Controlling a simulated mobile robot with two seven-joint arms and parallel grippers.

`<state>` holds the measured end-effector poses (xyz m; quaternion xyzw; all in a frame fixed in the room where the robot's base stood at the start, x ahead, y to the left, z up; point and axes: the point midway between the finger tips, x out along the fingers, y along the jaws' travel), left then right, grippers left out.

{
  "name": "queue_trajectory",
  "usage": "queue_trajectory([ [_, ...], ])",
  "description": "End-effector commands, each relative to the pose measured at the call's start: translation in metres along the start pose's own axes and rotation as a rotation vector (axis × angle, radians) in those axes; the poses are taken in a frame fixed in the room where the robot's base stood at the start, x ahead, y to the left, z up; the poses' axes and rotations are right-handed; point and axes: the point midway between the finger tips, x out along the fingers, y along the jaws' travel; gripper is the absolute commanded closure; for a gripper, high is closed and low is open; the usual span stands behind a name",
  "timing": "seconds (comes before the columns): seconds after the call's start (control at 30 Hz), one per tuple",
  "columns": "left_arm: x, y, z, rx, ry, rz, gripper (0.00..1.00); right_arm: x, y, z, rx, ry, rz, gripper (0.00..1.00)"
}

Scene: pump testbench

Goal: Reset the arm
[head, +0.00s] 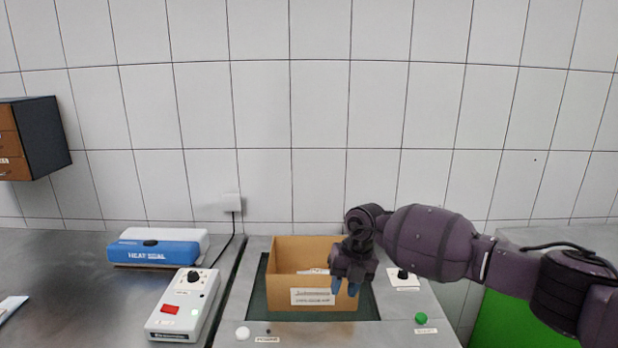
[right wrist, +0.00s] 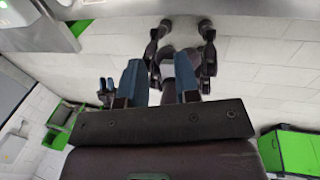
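My right arm comes in from the right in the head view. My right gripper (head: 345,287) points downward in front of the right part of an open cardboard box (head: 283,250). In the right wrist view my right gripper (right wrist: 158,82) has its two blue fingers well apart, with nothing held between them. My left arm does not show in the head view. A small dark part with blue tips (right wrist: 105,92), which looks like my left gripper, shows beside the near finger in the right wrist view, too small to judge its opening.
The box stands in a dark recess of the steel bench (head: 245,285). A white button (head: 243,333), a green button (head: 421,318) and a black knob (head: 403,274) surround it. A blue-and-white heat sealer (head: 157,250) and a control box (head: 183,310) with a red switch stand left.

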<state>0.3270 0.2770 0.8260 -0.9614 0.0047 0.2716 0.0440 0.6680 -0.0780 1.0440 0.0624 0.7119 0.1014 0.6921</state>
Motion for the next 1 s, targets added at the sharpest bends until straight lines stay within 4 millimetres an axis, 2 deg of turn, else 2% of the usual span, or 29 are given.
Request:
queue_trajectory([
  [0.03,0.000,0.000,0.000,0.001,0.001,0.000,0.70,0.015,0.009,-0.011,-0.005,0.025,0.063,0.70],
  [0.1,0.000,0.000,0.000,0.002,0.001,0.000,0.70,0.031,0.022,-0.024,-0.011,0.052,0.157,0.70],
  [0.3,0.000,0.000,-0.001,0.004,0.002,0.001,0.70,0.071,0.068,-0.071,0.020,0.127,0.518,0.70],
  [0.43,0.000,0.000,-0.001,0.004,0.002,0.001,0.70,0.082,0.094,-0.099,0.095,0.153,0.782,0.70],
  [0.57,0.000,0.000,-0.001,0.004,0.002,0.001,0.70,0.082,0.110,-0.118,0.211,0.154,1.029,0.70],
  [0.67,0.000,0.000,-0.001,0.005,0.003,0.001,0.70,0.078,0.113,-0.128,0.325,0.138,1.203,0.70],
  [0.77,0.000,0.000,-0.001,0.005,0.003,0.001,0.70,0.074,0.107,-0.133,0.462,0.110,1.359,0.70],
  [0.87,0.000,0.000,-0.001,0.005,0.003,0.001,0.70,0.070,0.094,-0.136,0.618,0.070,1.497,0.70],
  [1.0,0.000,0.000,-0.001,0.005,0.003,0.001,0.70,0.071,0.062,-0.140,0.865,0.000,1.649,0.70],
])
